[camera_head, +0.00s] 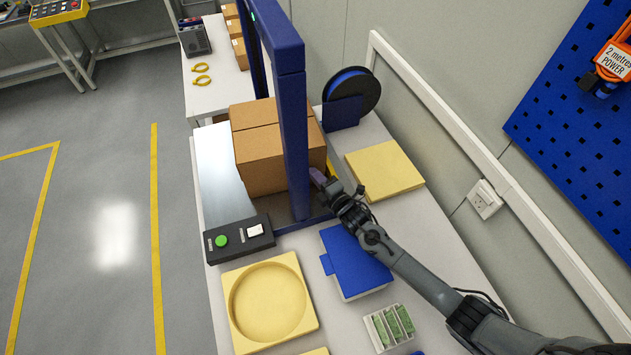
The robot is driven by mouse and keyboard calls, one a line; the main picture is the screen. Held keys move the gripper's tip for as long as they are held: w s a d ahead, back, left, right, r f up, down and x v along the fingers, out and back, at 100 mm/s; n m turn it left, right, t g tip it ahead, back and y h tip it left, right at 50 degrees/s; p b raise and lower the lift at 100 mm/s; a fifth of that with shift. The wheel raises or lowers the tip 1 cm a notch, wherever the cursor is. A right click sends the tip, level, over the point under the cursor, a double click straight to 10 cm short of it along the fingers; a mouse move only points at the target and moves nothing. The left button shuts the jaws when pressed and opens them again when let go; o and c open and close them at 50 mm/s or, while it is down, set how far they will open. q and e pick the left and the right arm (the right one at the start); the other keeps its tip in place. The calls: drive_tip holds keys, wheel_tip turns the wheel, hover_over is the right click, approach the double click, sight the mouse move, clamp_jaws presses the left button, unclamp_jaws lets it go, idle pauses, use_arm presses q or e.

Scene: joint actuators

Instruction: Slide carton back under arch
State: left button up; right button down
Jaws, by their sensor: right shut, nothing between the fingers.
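The brown carton (262,158) stands on the table behind the near post of the blue arch (292,130). The arch frame rises in front of the carton and hides part of it. My right gripper (318,177) is shut and empty at the right side of the arch post, close to the carton's lower right front. I cannot tell whether it touches the carton. My left gripper is not in view.
A black control box (238,239) with a green button sits at the arch's left foot. A blue-lidded box (352,260), a yellow round-recess tray (268,300) and a rack of green boards (389,326) stand nearer. A yellow block (384,171) and a black-and-blue spool (352,94) stand right of the carton.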

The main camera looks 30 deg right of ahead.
drive_tip(key=shift+w+d+f+b, duration=0.1)
drive_tip(key=shift+w+d+b, duration=0.35)
drive_tip(key=shift+w, duration=0.05)
drive_tip(key=shift+w+d, duration=0.15)
drive_tip(key=shift+w, duration=0.05)
